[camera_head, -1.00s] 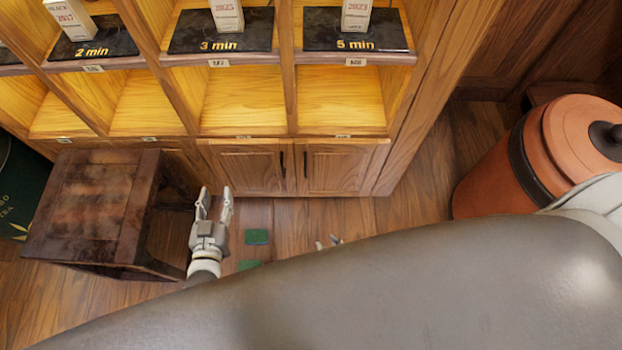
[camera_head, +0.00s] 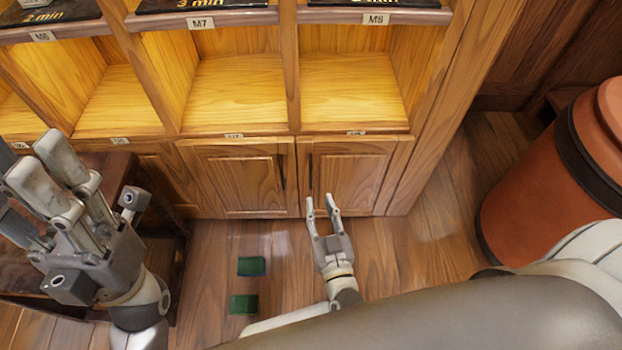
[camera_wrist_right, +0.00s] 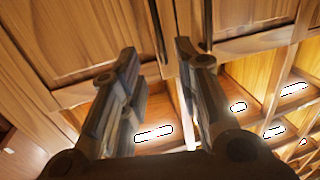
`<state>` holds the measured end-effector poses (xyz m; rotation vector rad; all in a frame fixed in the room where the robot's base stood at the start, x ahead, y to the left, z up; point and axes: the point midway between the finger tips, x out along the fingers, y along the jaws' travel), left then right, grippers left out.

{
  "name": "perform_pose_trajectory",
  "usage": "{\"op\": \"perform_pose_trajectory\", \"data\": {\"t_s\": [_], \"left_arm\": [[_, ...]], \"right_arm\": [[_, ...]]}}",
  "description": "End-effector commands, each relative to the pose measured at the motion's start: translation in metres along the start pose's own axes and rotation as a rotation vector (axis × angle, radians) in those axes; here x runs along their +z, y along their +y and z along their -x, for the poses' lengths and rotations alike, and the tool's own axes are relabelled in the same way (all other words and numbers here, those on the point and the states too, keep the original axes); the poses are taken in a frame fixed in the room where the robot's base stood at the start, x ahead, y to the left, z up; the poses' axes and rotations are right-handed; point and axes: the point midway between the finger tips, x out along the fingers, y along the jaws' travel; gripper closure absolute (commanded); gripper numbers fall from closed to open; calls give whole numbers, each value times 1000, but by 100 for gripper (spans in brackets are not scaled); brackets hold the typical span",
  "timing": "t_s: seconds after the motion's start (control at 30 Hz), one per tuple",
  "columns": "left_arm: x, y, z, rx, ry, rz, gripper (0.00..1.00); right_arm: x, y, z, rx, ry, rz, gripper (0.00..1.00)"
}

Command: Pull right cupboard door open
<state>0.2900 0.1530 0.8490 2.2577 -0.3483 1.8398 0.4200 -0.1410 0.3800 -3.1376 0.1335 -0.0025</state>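The right cupboard door (camera_head: 352,178) is closed, low in the wooden shelf unit. Its dark upright handle (camera_head: 310,174) is near its left edge. The left door (camera_head: 238,182) beside it is closed too. My right gripper (camera_head: 322,203) is open and empty, in front of the lower part of the right door, just below the handle in the picture. In the right wrist view my right gripper (camera_wrist_right: 157,55) has its fingers apart, with a dark handle (camera_wrist_right: 158,30) beyond and between them; no contact shows. My left gripper (camera_head: 36,158) is large at the left, open and empty.
A dark wooden stool (camera_head: 165,260) stands at the left, partly behind my left gripper. Two green pieces (camera_head: 251,266) lie on the floor. A large orange-brown jar (camera_head: 530,180) stands at the right. Floor before the right door (camera_head: 420,240) is clear.

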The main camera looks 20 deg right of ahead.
Motion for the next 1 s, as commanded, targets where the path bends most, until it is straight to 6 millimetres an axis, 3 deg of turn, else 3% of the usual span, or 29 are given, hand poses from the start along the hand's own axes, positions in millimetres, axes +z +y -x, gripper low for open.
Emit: {"op": "perform_pose_trajectory", "data": {"t_s": [0.5,0.7,1.0], "left_arm": [[7,0,26,3,2,-1,60],[8,0,25,7,9,-2,60],[9,0,24,7,6,-1,60]], "right_arm": [[2,0,-88,0,1,-2,70],[0,0,-102,-1,-1,-1,70],[0,0,-103,-1,-2,-1,72]]}}
